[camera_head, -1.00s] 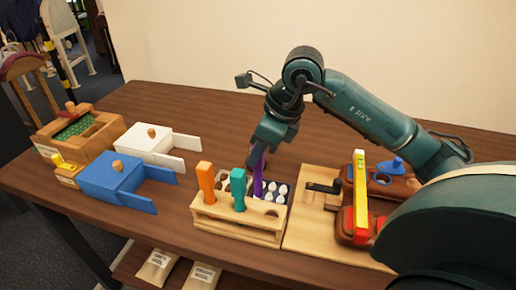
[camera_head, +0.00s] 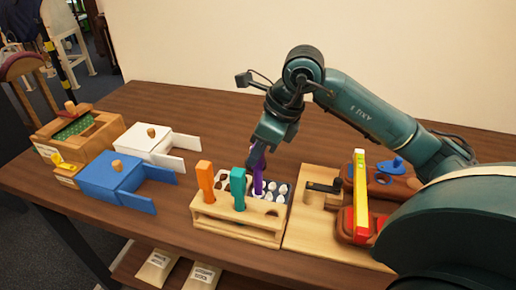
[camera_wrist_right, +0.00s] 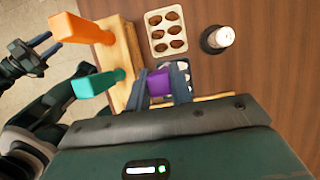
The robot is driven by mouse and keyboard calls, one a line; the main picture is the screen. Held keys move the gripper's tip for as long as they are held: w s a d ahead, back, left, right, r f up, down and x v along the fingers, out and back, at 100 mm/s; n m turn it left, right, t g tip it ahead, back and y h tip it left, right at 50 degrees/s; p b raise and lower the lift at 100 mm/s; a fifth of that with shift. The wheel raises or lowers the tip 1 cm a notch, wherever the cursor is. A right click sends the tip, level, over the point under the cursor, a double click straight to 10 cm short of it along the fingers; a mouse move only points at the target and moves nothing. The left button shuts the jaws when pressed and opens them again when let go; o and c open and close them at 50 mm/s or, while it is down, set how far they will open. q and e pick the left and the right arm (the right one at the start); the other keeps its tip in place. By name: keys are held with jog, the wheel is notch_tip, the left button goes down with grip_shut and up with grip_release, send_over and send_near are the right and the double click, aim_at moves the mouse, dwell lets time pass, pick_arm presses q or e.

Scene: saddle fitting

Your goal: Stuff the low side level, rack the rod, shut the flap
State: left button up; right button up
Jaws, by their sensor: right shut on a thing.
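My right gripper (camera_head: 262,146) is shut on a purple rod (camera_head: 258,184); its fingers also grip the purple piece (camera_wrist_right: 159,83) in the right wrist view. The rod's lower end overlaps the back of the wooden rack (camera_head: 235,232); I cannot tell if it is seated. An orange-handled rod (camera_head: 206,180) and a teal-handled rod (camera_head: 238,188) stand in the rack, with an empty round hole (camera_head: 272,212) at its right. A brown saddle (camera_head: 400,187) bears a yellow bar (camera_head: 360,185), a red part and a blue knobbed piece (camera_head: 392,166). What looks like my left gripper (camera_wrist_right: 42,45) shows dimly in the right wrist view.
Blue (camera_head: 110,180), white (camera_head: 148,148) and wooden boxes (camera_head: 85,130) fill the left. The back table is clear.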

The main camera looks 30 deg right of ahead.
jog(key=shift+f, duration=0.1)
dwell(0.3)
jog(key=shift+r+p, duration=1.15)
jog(key=shift+r, duration=0.4)
jog(key=shift+r+p, duration=1.5)
jog(key=shift+r, duration=0.55)
jog(key=shift+f, duration=0.1)
